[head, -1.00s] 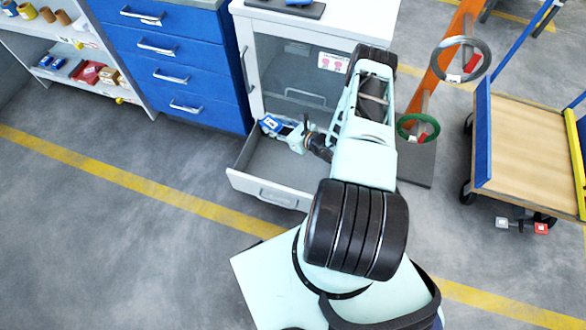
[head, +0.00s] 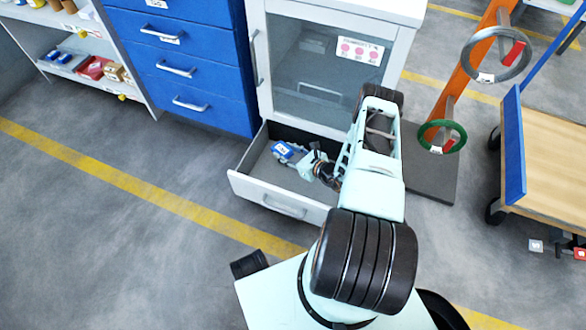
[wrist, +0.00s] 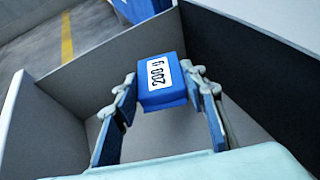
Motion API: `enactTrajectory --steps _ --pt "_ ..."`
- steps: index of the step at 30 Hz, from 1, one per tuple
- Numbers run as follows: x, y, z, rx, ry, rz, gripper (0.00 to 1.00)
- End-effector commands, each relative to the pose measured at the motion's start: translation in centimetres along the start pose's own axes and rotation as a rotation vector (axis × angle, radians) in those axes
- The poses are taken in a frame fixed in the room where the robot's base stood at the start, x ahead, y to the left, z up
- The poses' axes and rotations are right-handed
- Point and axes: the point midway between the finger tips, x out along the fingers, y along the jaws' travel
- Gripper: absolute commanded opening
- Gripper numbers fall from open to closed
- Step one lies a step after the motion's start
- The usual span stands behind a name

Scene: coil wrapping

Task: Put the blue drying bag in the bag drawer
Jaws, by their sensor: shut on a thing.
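The blue drying bag (wrist: 162,80) has a white label reading "200 g". My gripper (wrist: 160,92) is shut on it, with one finger on each side, in the wrist view. In the head view the bag (head: 283,151) is at the tip of my gripper (head: 296,158), inside the outline of the open bag drawer (head: 285,205). The grey drawer walls (wrist: 62,125) surround the bag in the wrist view. I cannot tell whether the bag touches the drawer floor.
The drawer is pulled out from the white cabinet (head: 400,10) with a glass door. A blue drawer unit (head: 190,60) stands left of it. An orange stand (head: 470,60) with rings and a wooden-decked cart (head: 555,150) are at the right.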

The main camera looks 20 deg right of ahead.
Motion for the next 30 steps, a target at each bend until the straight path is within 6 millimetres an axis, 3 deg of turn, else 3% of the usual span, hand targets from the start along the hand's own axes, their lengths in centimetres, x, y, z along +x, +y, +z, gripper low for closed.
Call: enactTrajectory --steps 1,8,15,30 --pt "0.6 0.1 -1.3 -0.001 0.0 0.002 0.14" --pt "1.3 0.0 -2.9 -0.002 -0.002 0.001 0.14" --pt "2.5 0.0 -6.0 -0.003 -0.001 0.002 0.14" --pt "2.8 0.0 -6.5 -0.001 -0.003 0.001 0.14"
